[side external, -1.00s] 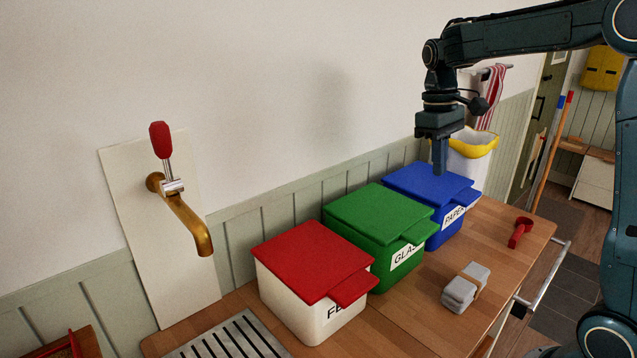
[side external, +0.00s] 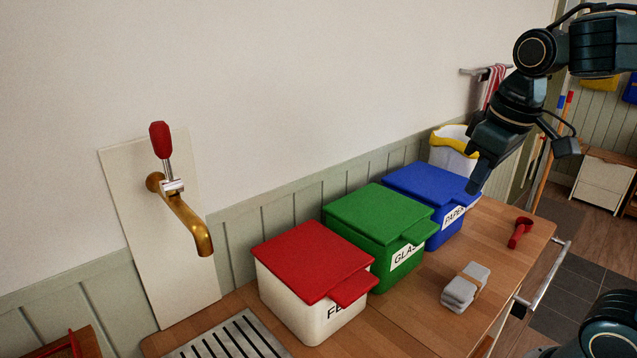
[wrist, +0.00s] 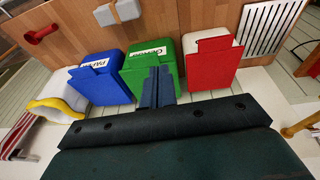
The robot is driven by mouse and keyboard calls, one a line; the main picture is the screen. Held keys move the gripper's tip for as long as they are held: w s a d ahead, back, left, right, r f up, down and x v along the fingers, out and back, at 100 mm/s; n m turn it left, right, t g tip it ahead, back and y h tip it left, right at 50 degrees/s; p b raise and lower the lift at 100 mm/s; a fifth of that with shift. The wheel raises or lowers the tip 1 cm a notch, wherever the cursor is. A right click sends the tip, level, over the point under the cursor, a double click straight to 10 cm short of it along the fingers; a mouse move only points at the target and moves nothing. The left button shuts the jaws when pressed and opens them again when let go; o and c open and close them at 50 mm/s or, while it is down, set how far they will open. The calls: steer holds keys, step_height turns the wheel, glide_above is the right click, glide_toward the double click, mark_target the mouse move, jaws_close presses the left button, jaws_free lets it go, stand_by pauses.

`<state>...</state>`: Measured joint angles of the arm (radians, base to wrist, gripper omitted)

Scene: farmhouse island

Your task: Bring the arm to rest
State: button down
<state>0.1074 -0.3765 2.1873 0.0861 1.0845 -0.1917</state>
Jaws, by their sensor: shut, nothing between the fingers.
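My gripper (side external: 472,190) is shut and empty. In the side external view it tilts down and left, its tip in front of the right end of the blue bin as seen from this camera. In the wrist view the shut fingers (wrist: 158,80) show in front of the green bin. I cannot tell the exact gap between the fingertips and the blue bin. My wrist and forearm reach in from the upper right.
Red-lidded (side external: 312,262), green (side external: 375,220) and blue (side external: 425,185) bins, lids closed, line the counter (side external: 420,310). A grey bundle (side external: 465,287) and a red tool (side external: 519,232) lie in front. A brass tap (side external: 190,218) stands left; a white bin with yellow trim (side external: 452,150) stands behind.

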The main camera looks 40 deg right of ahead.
steer(key=s+a+f+t, duration=0.2)
steer(key=s+a+t, duration=0.1)
steer(key=s, duration=0.4)
steer(key=shift+a+f+y, duration=0.35)
steer(key=shift+a+y, duration=0.05)
steer(key=shift+a, duration=0.1)
stand_by(0.6)
